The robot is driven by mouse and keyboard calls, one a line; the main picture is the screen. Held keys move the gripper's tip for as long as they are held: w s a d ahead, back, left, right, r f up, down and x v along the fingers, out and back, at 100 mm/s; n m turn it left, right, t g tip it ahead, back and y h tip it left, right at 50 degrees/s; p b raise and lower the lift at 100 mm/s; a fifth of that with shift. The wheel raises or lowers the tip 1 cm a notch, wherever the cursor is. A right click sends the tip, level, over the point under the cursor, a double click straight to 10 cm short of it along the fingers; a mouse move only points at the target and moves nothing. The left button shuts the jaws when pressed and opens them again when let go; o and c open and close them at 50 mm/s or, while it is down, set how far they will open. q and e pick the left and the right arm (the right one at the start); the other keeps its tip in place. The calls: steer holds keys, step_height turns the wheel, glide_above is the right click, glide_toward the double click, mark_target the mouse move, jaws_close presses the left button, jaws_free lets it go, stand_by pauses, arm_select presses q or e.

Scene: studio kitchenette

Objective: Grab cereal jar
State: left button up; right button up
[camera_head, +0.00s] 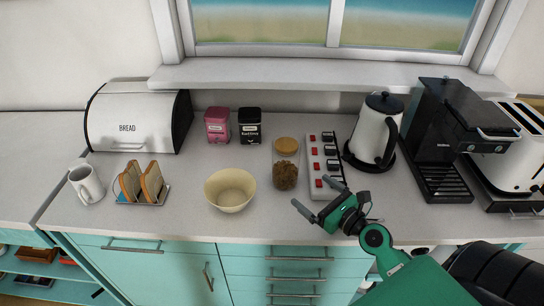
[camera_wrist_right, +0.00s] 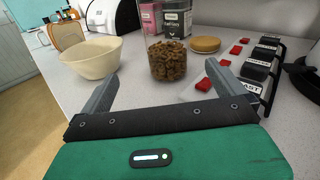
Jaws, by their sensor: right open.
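The cereal jar (camera_head: 285,176) is a clear container filled with brown cereal, upright on the counter behind the bowl's right side. In the right wrist view the jar (camera_wrist_right: 168,62) appears between and beyond my two fingertips. My right gripper (camera_head: 310,194) is open and empty, just in front and to the right of the jar, not visibly touching it. In the wrist view its fingers (camera_wrist_right: 163,74) are spread wide. A round wooden lid (camera_wrist_right: 205,44) seems to lie on the counter behind the jar. My left gripper is not in view.
A cream bowl (camera_head: 230,190) stands left of the jar. A white strip with red pieces and black labels (camera_head: 323,165) is close on the right, then a kettle (camera_head: 375,130) and coffee machine (camera_head: 440,140). Pink (camera_head: 217,126) and black (camera_head: 249,126) tins stand behind. The counter's front edge is near.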

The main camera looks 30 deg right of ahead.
mark_target(295, 171)
steer(key=shift+w+d+r+m+h, duration=0.2)
steer(key=shift+w+d+m+h, duration=0.1)
steer(key=shift+w+d+m, duration=0.15)
steer(key=shift+w+r+m+t, duration=0.1)
steer(key=shift+r+m+t, duration=0.1)
steer(key=shift+m+t, duration=0.1)
steer(key=w+p, duration=0.1)
steer(key=w, duration=0.2)
steer(key=shift+w+a+r+p, duration=0.15)
steer(key=shift+a+p, duration=0.2)
steer(key=w, duration=0.2)
steer(key=shift+w+a+p, duration=0.2)
steer(key=shift+w+p, duration=0.1)
steer(key=shift+w, duration=0.45)
steer(key=shift+w+a+f, duration=0.15)
steer(key=shift+w+f, duration=0.05)
steer(key=shift+w, duration=0.4)
steer(key=w, duration=0.1)
steer(key=w+p, duration=0.1)
steer(key=w, duration=0.1)
steer(key=w+a, duration=0.1)
steer(key=w, duration=0.1)
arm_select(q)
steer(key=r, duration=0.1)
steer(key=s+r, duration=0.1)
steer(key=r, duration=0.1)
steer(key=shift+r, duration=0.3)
arm_select(e)
steer(key=shift+s, duration=0.1)
